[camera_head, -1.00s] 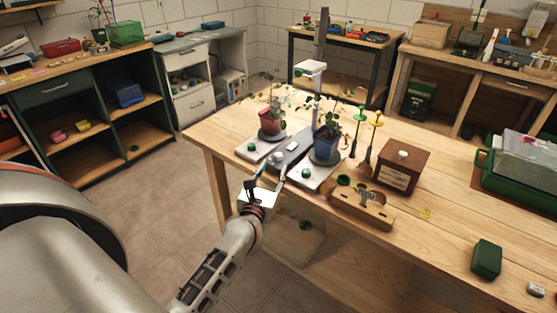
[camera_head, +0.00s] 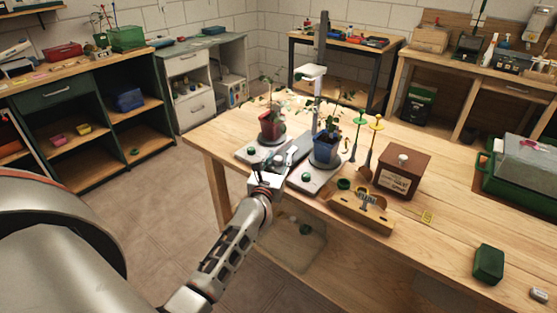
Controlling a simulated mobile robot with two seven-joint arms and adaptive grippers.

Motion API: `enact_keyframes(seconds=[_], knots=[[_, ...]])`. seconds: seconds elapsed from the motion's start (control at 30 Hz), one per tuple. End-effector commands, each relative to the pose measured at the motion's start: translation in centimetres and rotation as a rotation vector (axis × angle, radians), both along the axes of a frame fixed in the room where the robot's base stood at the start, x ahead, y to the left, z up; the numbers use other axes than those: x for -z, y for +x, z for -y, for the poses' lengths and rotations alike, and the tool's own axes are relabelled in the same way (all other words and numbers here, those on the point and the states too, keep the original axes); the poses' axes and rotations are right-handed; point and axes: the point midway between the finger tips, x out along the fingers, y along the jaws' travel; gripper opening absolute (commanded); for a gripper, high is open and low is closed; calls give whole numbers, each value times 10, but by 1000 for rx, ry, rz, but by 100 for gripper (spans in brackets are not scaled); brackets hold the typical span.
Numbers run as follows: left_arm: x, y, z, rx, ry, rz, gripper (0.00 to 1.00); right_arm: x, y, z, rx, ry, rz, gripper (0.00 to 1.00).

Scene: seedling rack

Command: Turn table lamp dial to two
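The table lamp has a tall grey post with a white head (camera_head: 311,70) and stands on the wooden table, its base between two potted plants. My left gripper (camera_head: 277,163) is over the near end of the lamp base, where the dial is. The dial is now mostly hidden by the gripper, and its setting cannot be read. I cannot tell whether the fingers touch the dial or how far apart they are. My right gripper is not in view.
A red pot (camera_head: 271,126) and a blue pot (camera_head: 325,149) stand close on either side, with green knobs (camera_head: 306,177) on the plates below. A wooden holder (camera_head: 360,207) and brown box (camera_head: 404,172) are to the right. The table's front right is mostly clear.

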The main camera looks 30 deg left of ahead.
Motion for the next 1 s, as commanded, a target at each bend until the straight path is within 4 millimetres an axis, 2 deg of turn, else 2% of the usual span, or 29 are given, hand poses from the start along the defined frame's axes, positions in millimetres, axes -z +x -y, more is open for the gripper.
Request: enact_keyframes(seconds=[0.1, 0.23, 0.27, 0.67, 1.0], knots=[[0, 0, 0, 0, 0, 0, 35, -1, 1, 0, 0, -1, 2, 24], [0, 0, 0, 0, 0, 0, 1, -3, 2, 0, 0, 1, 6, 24], [0, 0, 0, 0, 0, 0, 0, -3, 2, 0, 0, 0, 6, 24], [-1, -1, -1, 38, 4, -1, 0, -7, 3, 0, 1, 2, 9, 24], [0, -1, -2, 218, 9, -4, 0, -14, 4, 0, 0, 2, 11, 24]])
